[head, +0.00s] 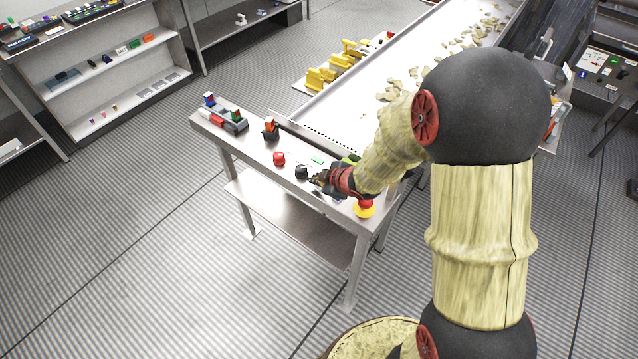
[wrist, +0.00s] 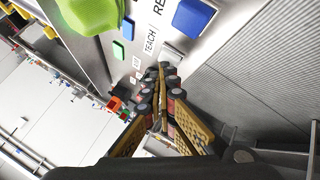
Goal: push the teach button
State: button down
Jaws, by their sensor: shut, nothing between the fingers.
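In the wrist view the word TEACH (wrist: 150,42) is printed on the metal panel. A pale grey square button (wrist: 173,54) sits beside the word, close to my fingertips; it looks like the teach button. My gripper (wrist: 163,72) is shut and empty, its tips at or just short of this button's edge. I cannot tell whether they touch. In the head view my gripper (head: 318,181) is low over the right part of the metal table (head: 258,162), and the teach button cannot be made out there.
A blue button (wrist: 192,17) and a large green part (wrist: 90,14) are near. In the head view, a red-and-yellow stop button (head: 364,208) stands below my wrist. A black knob (head: 302,171) and red knob (head: 279,158) stand left of my gripper.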

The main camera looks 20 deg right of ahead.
aim_at(317, 186)
jog(key=shift+r+p, duration=0.85)
jog(key=shift+p, duration=0.05)
notch_tip(317, 186, up, 5)
jog(key=p, duration=0.4)
jog(key=shift+p, duration=0.35)
dwell(0.5)
